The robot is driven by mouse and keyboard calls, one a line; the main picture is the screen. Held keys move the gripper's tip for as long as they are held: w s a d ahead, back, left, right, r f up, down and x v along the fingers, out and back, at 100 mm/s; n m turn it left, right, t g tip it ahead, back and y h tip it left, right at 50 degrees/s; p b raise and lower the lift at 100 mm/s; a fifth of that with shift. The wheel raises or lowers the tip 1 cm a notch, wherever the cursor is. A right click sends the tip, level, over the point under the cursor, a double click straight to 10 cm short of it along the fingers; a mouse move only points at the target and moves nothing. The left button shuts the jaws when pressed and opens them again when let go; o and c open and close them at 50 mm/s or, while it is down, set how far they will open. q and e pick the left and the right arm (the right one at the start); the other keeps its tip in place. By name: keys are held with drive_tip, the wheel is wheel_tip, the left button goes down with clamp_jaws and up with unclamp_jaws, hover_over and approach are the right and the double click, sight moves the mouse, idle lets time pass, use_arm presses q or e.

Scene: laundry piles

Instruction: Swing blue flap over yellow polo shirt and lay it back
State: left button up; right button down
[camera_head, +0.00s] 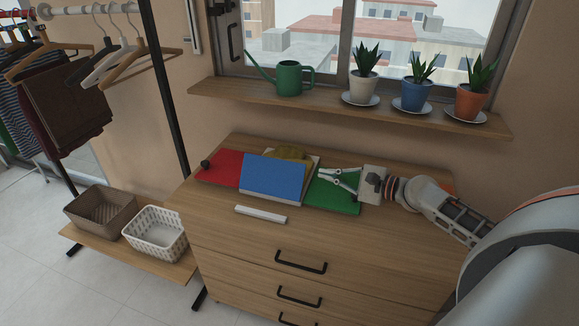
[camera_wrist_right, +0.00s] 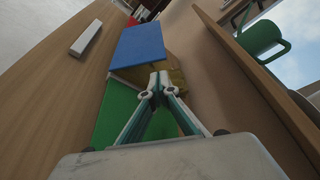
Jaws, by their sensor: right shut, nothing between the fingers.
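The blue flap (camera_head: 273,178) of the folding board stands tilted up in the head view, its face toward the front of the dresser. In the right wrist view the blue flap (camera_wrist_right: 139,44) shows beyond the fingertips. The yellow polo shirt (camera_head: 291,153) shows only in part behind the flap, and a strip of it shows in the right wrist view (camera_wrist_right: 177,79). My right gripper (camera_head: 325,175) is shut and empty above the green flap (camera_head: 338,199), just right of the blue flap. I cannot tell whether it touches the blue flap. My left gripper is out of view.
The red flap (camera_head: 219,167) lies flat at the left. A white bar (camera_head: 261,214) lies on the wooden dresser (camera_head: 400,245) in front. The window shelf (camera_head: 330,106) behind holds a green watering can (camera_head: 289,78) and potted plants. Baskets stand low at the left.

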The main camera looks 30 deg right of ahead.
sight(290, 167)
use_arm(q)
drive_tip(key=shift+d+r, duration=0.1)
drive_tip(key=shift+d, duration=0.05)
use_arm(e)
drive_tip(key=x, duration=1.3)
drive_tip(key=shift+w+a+f, duration=0.1)
drive_tip(key=shift+w+a, duration=0.1)
drive_tip(key=shift+w, duration=0.1)
